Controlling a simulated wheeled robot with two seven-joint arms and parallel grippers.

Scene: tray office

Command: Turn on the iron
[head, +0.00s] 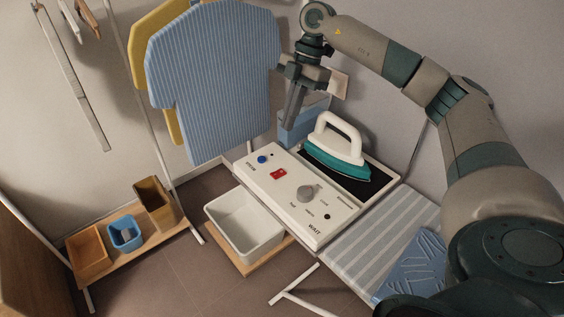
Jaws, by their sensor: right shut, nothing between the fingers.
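The iron (338,148), teal with a white handle, stands on a dark plate at the back of a white control panel (314,228). The panel carries a blue button (262,159), a red switch (278,174), a grey knob (306,193) and a small dark round spot (327,216). A word reading "WAIT" is printed near its front edge. My right gripper (291,122) is shut and empty, pointing down above the panel's back left, left of the iron and apart from the switch. Whether the red switch is on or off I cannot tell. My left gripper is not in view.
A striped blue shirt (215,80) hangs on a rack at the left. A blue box (298,125) stands behind the panel. A white bin (247,226) sits below it. A striped board (372,240) with a folded blue cloth (414,264) extends at the right.

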